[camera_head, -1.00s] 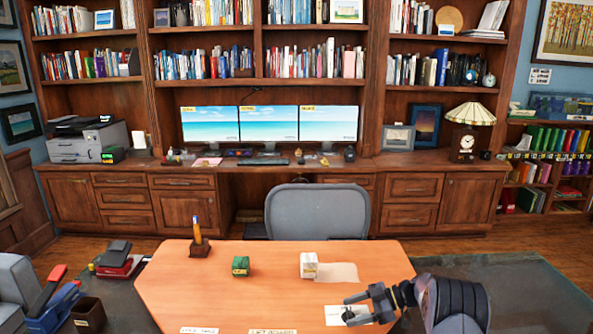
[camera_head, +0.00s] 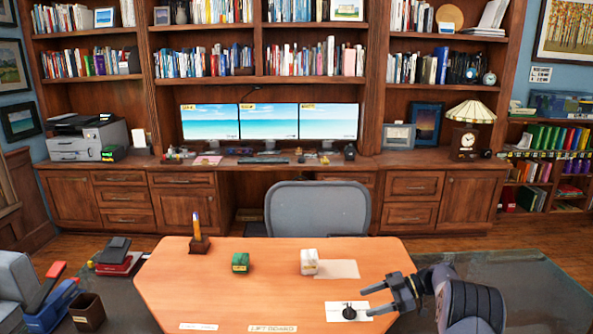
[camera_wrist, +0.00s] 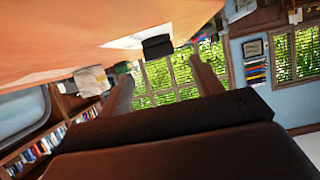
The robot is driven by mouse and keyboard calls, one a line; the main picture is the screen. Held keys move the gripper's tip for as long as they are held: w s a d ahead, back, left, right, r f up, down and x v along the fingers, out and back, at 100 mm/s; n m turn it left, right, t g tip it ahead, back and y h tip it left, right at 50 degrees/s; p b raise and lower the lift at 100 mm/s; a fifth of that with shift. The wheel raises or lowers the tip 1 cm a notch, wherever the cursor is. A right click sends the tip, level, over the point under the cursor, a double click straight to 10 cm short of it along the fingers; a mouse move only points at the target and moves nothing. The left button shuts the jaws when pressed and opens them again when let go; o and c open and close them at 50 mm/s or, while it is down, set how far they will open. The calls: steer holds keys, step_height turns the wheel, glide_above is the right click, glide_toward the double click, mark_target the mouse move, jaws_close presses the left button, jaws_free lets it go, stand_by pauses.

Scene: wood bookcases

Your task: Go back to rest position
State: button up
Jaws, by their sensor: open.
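My gripper (camera_head: 404,294) is in the head view at the right edge of the orange table. Its two fingers are apart with nothing between them. A small black object (camera_head: 349,313) lies on a white paper (camera_head: 336,307) on the table, left of the fingers and apart from them. In the wrist view my two fingers (camera_wrist: 157,85) stand open, and the black object (camera_wrist: 158,46) shows beyond them, near the table's edge. My arm reaches in from the lower right.
The orange table (camera_head: 225,290) also bears a pen holder (camera_head: 199,245), a green box (camera_head: 240,263) and a white box (camera_head: 309,262). A grey chair (camera_head: 317,209) stands behind it. Floor right of the table looks clear.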

mark_target(351, 309)
steer(key=p+x, duration=0.1)
steer(key=x, duration=0.4)
steer(key=shift+a, duration=0.25)
steer(key=shift+s+d+r+m+t+p, duration=0.1)
steer(key=shift+s+d+m+t+p, duration=0.05)
steer(key=shift+m+t+p, duration=0.7)
steer(key=m+t+p, duration=0.1)
steer(key=m+t+h, duration=0.1)
steer(key=t, duration=0.1)
steer(key=m+t+p, duration=0.1)
steer(key=m, duration=0.1)
steer(key=shift+s+t+h+p, duration=0.25)
steer(key=shift+h+p, duration=0.1)
steer(key=shift+h, duration=0.05)
steer(key=shift+s+a+f+m+t+h, duration=0.1)
steer(key=shift+a+m+t+h, duration=0.05)
steer(key=shift+m+t+h, duration=0.6)
steer(key=shift+s+a+f+m+t+h, duration=0.15)
steer(key=shift+m+t+h, duration=0.3)
steer(key=shift+m+t, duration=0.45)
steer(key=shift+a+m+t+h+b, duration=0.1)
steer(key=shift+m+t+h+b, duration=0.6)
steer(key=shift+m+h, duration=0.55)
steer(key=shift+a+m+t+h+b, duration=0.15)
steer(key=shift+m+t+h+b, duration=0.25)
steer(key=shift+m+t+h, duration=0.65)
steer(key=b+v, duration=0.1)
steer(key=v, duration=0.7)
steer(key=shift+w+r, duration=0.1)
steer(key=shift+r, duration=0.1)
